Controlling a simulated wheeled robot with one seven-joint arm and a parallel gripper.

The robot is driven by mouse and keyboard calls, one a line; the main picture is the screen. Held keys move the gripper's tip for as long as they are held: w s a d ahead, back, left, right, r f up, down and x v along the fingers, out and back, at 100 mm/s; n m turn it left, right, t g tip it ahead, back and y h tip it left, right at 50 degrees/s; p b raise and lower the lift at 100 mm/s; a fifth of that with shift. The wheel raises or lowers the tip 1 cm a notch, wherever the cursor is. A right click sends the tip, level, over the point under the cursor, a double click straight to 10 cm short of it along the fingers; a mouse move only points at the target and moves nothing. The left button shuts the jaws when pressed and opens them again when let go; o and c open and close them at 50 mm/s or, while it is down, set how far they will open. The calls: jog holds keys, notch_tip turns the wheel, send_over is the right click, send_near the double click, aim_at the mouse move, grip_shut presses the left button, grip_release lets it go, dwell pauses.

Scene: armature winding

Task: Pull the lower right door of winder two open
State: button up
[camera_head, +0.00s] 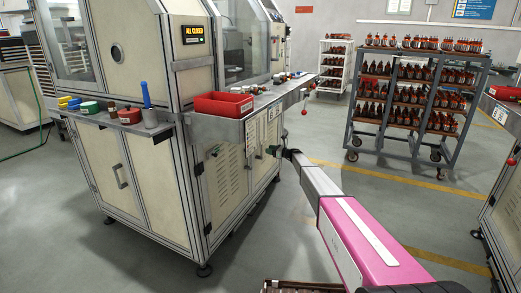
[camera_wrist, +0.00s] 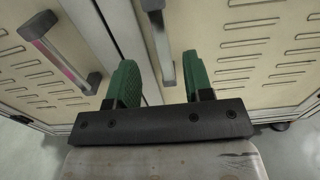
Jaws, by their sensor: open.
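The winder (camera_head: 150,60) is a cream cabinet with grey metal edging, and its display reads ALL CLOSED. Its near-right face has two louvered lower doors, the left door (camera_head: 221,183) and the right door (camera_head: 262,172); both look closed. My gripper (camera_head: 276,151) is in front of the right door. In the wrist view my gripper (camera_wrist: 160,75) has two green fingers, open and apart. A grey bar handle (camera_wrist: 156,30) on the right door (camera_wrist: 260,50) runs down between the fingers; whether they touch it I cannot tell. Another handle (camera_wrist: 62,58) is on the left door (camera_wrist: 30,80).
A shelf (camera_head: 258,103) juts out above the doors and holds a red bin (camera_head: 223,104). A wheeled rack (camera_head: 414,103) of copper-coloured parts stands behind on the right.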

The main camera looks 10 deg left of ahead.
send_over(261, 157)
jog(key=w, duration=0.1)
jog(key=shift+d, duration=0.1)
grip_shut()
jog(key=shift+d, duration=0.1)
